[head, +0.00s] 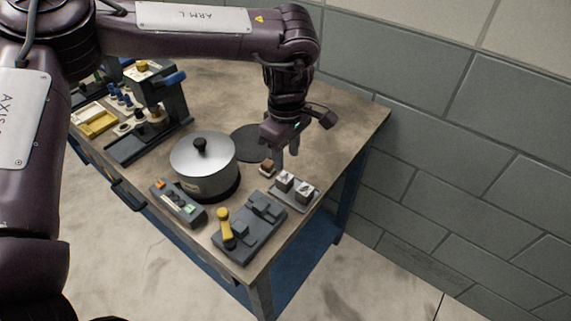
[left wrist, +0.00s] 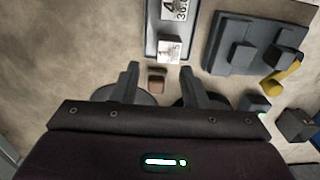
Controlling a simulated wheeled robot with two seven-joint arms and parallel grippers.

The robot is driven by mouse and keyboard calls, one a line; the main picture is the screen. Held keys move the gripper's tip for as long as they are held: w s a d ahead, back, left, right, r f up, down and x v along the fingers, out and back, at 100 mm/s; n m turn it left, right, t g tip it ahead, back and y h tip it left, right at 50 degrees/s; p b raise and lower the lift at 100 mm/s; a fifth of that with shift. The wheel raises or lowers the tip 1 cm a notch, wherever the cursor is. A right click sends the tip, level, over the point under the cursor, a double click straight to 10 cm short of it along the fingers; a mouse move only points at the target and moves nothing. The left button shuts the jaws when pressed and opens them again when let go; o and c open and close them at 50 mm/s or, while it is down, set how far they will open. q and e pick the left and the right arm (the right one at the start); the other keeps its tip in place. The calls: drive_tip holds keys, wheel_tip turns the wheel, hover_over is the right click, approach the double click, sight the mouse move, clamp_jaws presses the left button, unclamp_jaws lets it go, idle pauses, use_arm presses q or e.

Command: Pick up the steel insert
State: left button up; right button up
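My left gripper (head: 286,157) hangs open, pointing down above the right part of the table. In the left wrist view its fingers (left wrist: 160,72) are apart with nothing held. A small brown block (head: 267,168) lies on the table near the fingers; in the left wrist view it (left wrist: 157,79) appears between the fingertips. Two grey blocks with pale marked tops, one nearer (head: 302,189) and one farther (head: 285,181), sit on a small grey tray (head: 288,200). I cannot tell for certain which block is the steel insert. My right gripper is out of view.
A lidded metal pot (head: 203,168) stands left of the gripper, a dark round disc (head: 252,143) behind it. In front are a control box (head: 178,204) and a grey fixture with a yellow handle (head: 226,235). A press-like stand (head: 165,105) stands farther left. A block wall (head: 440,130) is behind.

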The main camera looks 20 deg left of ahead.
sight(285, 177)
use_arm(q)
drive_tip(key=f, duration=0.1)
drive_tip(key=s+f, duration=0.1)
drive_tip(key=f+p, duration=0.1)
drive_tip(key=shift+s+d+f, duration=0.1)
drive_tip(key=shift+s+f, duration=0.05)
drive_tip(key=shift+s, duration=0.2)
wheel_tip(285, 177, down, 3)
drive_tip(key=shift+w+r+p, duration=0.1)
drive_tip(key=shift+w+p, duration=0.05)
drive_tip(key=shift+p, duration=0.25)
drive_tip(key=shift+f, duration=0.45)
drive_tip(key=c, duration=0.5)
clamp_jaws()
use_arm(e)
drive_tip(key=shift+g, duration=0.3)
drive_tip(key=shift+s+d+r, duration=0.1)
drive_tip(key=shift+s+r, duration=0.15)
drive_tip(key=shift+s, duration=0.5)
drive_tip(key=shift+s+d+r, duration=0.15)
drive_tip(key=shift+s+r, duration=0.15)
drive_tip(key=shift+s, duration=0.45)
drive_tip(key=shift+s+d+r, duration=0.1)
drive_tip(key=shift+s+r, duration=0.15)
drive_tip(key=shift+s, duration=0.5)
